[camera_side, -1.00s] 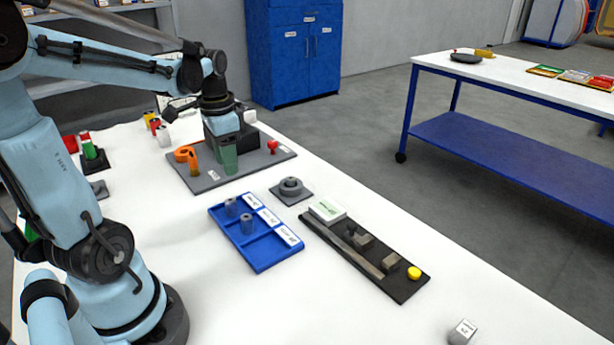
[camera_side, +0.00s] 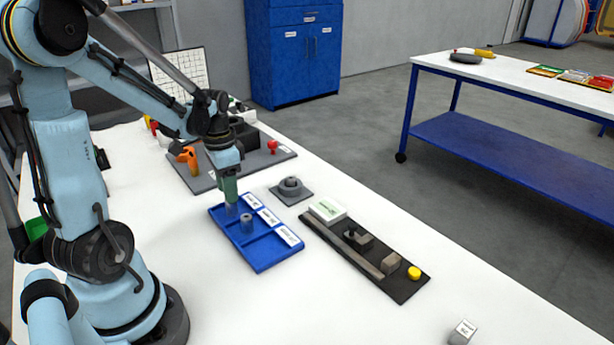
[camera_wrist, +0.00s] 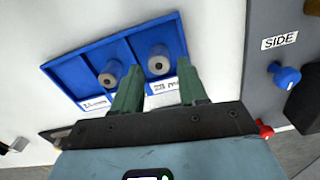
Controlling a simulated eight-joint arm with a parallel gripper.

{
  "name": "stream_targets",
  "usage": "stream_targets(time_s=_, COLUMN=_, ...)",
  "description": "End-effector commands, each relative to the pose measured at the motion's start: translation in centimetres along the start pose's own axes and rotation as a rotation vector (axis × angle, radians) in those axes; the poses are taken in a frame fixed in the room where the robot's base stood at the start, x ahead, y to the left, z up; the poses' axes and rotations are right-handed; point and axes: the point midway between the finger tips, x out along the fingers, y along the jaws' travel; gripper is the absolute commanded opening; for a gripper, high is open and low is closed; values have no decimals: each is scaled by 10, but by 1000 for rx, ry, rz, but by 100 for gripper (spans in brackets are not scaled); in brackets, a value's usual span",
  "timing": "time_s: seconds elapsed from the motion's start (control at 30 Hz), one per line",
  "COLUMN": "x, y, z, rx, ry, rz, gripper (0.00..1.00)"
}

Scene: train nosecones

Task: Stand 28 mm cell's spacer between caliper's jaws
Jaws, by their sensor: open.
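The blue tray (camera_side: 262,265) has cells with white labels and holds two grey spacers. The 28 mm cell's spacer (camera_wrist: 159,60) stands upright behind a label that reads about "28 m"; in the side view (camera_side: 231,209) it is in the far cell. The other spacer (camera_side: 247,222) stands in the middle cell and also shows in the wrist view (camera_wrist: 110,73). My gripper (camera_side: 230,200) is open, its green fingers pointing down just over the far spacer, with the fingers either side of it in the wrist view. The caliper (camera_side: 375,272), with grey jaw blocks, lies on the right.
A white labelled block (camera_side: 327,210) and a yellow knob (camera_side: 414,273) are at the caliper's ends. A grey board (camera_side: 200,180) with an orange part is behind. The front table is mostly clear.

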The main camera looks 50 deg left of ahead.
Motion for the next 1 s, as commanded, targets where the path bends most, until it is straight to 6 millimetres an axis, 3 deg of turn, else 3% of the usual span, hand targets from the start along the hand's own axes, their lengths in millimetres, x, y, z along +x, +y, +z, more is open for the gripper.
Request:
stream_targets(time_s=0.33, x=38, y=1, z=-1, rx=0, ry=0, rz=0, gripper=42)
stream_targets(time_s=0.7, x=45, y=2, z=-1, rx=0, ry=0, rz=0, gripper=42)
stream_targets(time_s=0.77, x=45, y=2, z=-1, rx=0, ry=0, rz=0, gripper=36)
stream_targets(time_s=1.0, x=45, y=2, z=-1, rx=0, ry=0, rz=0, gripper=0)
